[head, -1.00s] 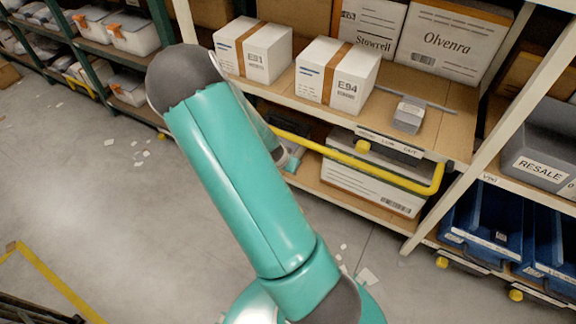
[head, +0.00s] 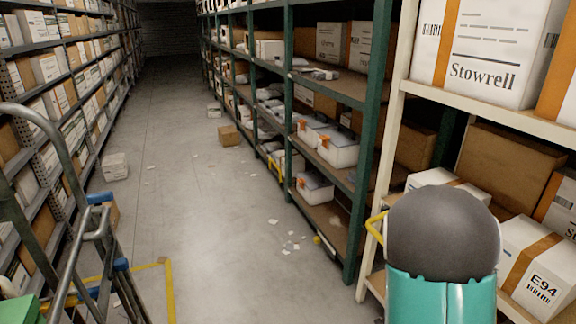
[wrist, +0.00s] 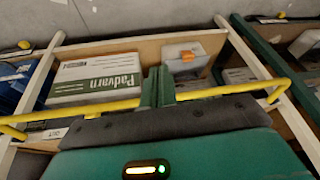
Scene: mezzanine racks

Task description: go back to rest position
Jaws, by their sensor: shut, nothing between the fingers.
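My gripper (wrist: 158,88) shows in the wrist view as two green fingers pressed together, with nothing between them. The fingers cover part of a yellow rail (wrist: 220,90); I cannot tell whether they touch it. Beyond them is a shelf bay with a white box marked Padvarn (wrist: 97,79) and a clear bin with an orange latch (wrist: 186,56). In the head view only my grey arm joint and teal link show at the lower right, in front of the shelf. The gripper is hidden there.
A cream-framed rack (head: 385,175) stands close on the right, with boxes marked Stowrell (head: 490,50) and E94 (head: 540,268). A metal ladder-like frame (head: 75,245) is at the lower left. The aisle floor (head: 200,200) is mostly clear, with a brown carton (head: 229,136) and paper scraps.

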